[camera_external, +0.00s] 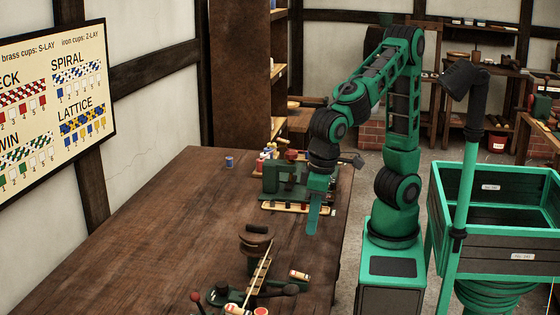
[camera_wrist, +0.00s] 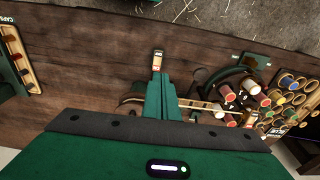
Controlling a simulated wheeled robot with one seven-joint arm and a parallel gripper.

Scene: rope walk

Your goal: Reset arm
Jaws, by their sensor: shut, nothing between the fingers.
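My gripper (camera_external: 313,212) hangs from my green arm above the right part of the wooden bench, with its fingers pointing down. In the wrist view the green fingers (camera_wrist: 160,92) lie together, shut and empty. A small labelled bobbin (camera_wrist: 157,62) shows just past the fingertips in that view; I cannot tell how far below them it is. In the outside view a labelled bobbin (camera_external: 299,275) lies on the bench in front of the gripper.
A green machine (camera_external: 285,180) with a tray of small pieces (camera_external: 298,207) stands behind the gripper. A dark winding device (camera_external: 256,240) is in front. A blue spool (camera_external: 229,161) stands farther back. The bench's left part (camera_external: 130,245) is clear. A green-framed bin (camera_external: 492,215) stands right.

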